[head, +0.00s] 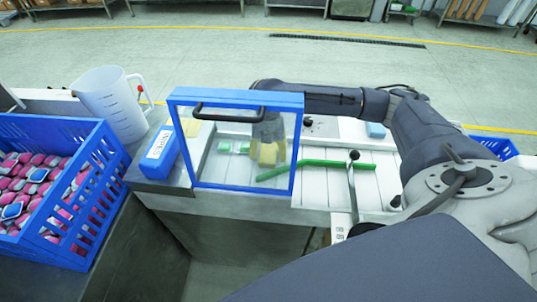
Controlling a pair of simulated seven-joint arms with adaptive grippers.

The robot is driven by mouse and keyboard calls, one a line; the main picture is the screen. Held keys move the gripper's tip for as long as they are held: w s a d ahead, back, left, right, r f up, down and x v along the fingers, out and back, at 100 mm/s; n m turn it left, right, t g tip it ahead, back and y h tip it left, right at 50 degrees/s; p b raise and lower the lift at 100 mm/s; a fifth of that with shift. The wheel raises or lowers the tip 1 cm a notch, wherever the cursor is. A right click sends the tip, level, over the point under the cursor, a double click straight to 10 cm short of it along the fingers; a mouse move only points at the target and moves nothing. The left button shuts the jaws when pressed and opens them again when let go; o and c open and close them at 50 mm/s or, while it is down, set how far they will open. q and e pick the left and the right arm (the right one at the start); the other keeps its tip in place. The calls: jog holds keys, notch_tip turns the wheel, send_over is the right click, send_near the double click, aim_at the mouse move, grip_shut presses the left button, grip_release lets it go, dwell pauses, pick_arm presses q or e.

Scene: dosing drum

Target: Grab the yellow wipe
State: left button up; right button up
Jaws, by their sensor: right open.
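A yellow block-like thing (268,153), which looks like the yellow wipe, shows through a clear panel with a blue frame (232,188). My right gripper (268,158) points down behind this panel, directly at the yellow wipe, with its fingers around or just in front of it. The gripper is open. The panel blurs the fingertips, so I cannot tell whether they touch the wipe. My left gripper is out of view.
A green rod (300,163) and small green pieces (224,146) lie on the white worktop nearby. A blue box (160,148) and a white jug (110,102) stand left. A blue crate (91,223) holds pink packets. A light blue block (376,130) lies right.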

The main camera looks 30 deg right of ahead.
jog(key=shift+f, duration=0.3)
jog(key=c, duration=0.7)
jog(key=shift+r, duration=0.15)
